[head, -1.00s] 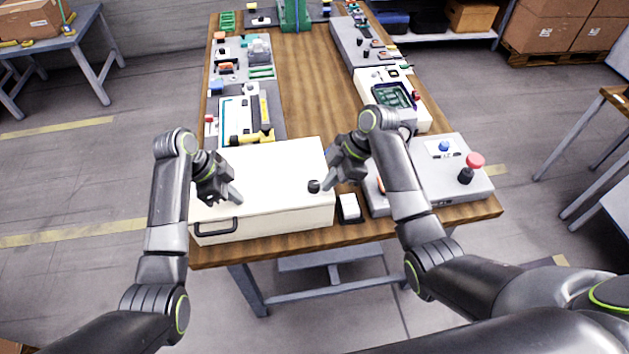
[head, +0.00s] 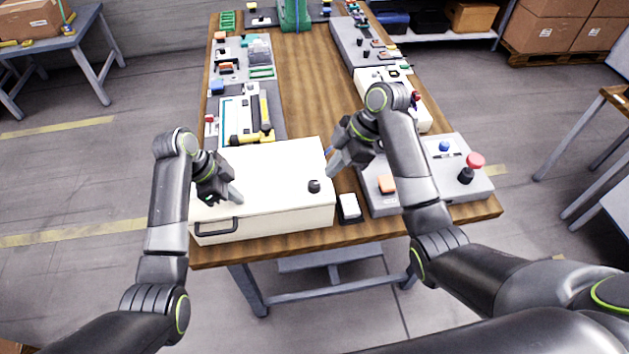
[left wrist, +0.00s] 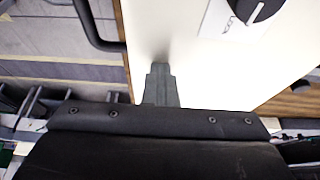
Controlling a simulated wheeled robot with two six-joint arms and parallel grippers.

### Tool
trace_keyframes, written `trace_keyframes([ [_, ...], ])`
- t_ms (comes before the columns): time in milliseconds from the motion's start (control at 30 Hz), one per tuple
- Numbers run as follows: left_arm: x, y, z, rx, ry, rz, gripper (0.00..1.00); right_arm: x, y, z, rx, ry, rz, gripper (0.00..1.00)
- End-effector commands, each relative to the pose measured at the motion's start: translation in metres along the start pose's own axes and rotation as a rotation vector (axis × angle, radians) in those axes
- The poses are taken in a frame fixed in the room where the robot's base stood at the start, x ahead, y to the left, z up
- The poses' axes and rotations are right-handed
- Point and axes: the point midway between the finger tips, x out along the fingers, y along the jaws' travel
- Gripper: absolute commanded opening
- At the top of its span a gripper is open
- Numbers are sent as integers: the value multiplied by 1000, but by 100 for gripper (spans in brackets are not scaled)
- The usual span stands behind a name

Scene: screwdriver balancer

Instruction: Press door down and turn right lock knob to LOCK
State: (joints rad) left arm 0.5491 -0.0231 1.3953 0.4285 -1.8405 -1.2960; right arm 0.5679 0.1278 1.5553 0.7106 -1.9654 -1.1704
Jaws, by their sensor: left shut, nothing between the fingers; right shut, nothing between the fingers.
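The white box with a flat white door (head: 275,165) on top sits at the near end of the wooden table, door lying closed. Its black handle (head: 216,227) is on the front at left. The black lock knob (head: 314,186) is on the door's right side. In the left wrist view the knob (left wrist: 255,8) sits on a marked label, cut by the top edge. My left gripper (head: 237,197) is shut, fingertips down at the door's left part, touching or very close. My right gripper (head: 333,171) is shut and empty, just beyond and right of the knob, apart from it.
A small white-topped switch (head: 349,206) is right of the box. A grey panel (head: 410,200) with an orange block (head: 387,184) and a red button (head: 475,160) lies further right. A tray with a yellow-and-black tool (head: 262,125) stands behind the box. The table's middle strip is clear.

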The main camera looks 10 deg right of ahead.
Motion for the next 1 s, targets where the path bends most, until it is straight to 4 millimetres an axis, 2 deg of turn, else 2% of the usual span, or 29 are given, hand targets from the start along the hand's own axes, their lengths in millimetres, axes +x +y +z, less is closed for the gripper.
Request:
trace_keyframes([
  [467,0,2,2,-5,-4,7,0,-8,0,-4,1,-1,0,0],
  [1000,-48,0,-20,-2,-2,2,0,-55,0,-30,1,-1,-1,0],
])
